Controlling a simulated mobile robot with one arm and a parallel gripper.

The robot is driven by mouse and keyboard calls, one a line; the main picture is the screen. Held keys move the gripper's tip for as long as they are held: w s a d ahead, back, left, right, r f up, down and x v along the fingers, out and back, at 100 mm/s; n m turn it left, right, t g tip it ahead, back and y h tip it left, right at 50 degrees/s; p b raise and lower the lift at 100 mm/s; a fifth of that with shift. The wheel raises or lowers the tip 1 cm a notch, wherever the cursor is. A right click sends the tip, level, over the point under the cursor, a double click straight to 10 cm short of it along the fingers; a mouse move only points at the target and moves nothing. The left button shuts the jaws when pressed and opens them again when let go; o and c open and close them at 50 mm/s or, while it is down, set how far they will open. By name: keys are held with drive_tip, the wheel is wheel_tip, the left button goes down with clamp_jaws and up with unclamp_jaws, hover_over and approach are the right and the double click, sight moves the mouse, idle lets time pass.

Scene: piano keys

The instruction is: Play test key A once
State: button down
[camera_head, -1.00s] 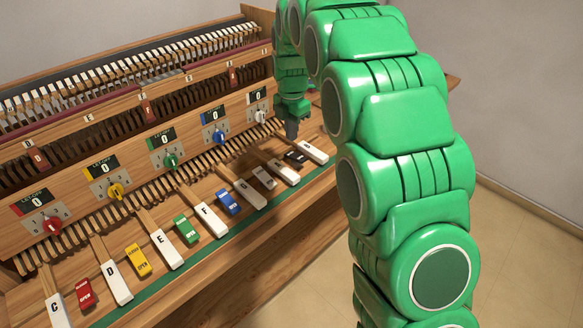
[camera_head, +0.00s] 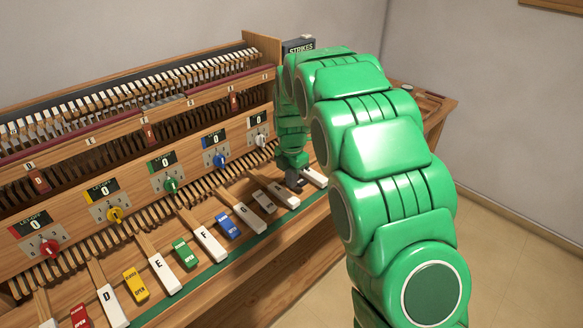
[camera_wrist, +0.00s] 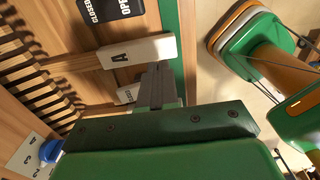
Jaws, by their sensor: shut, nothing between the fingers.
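The white key marked A (camera_wrist: 120,56) lies across the upper part of the wrist view on its wooden lever. In the head view, key A (camera_head: 284,196) is near the right end of the row, with its letter too small to read. My gripper (camera_wrist: 157,72) is shut and empty, its fingertips at the near edge of key A's white cap. In the head view, my gripper (camera_head: 294,181) is low, by key A, and hides part of the surroundings. I cannot tell whether the tips touch the key or whether it is pressed.
A black OPEN/CLOSED rocker (camera_wrist: 112,8) and a white one (camera_wrist: 128,93) flank key A. Key G (camera_head: 247,217) is to the left, and another white key (camera_head: 314,177) to the right. A dark STRIKES display (camera_head: 299,45) stands behind my arm, partly hidden.

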sight(292, 198)
drive_tip(key=shift+f, duration=2.6)
drive_tip(key=shift+f, duration=0.1)
drive_tip(key=shift+d+f, duration=0.2)
drive_tip(key=shift+f, duration=0.2)
drive_tip(key=shift+r, duration=0.8)
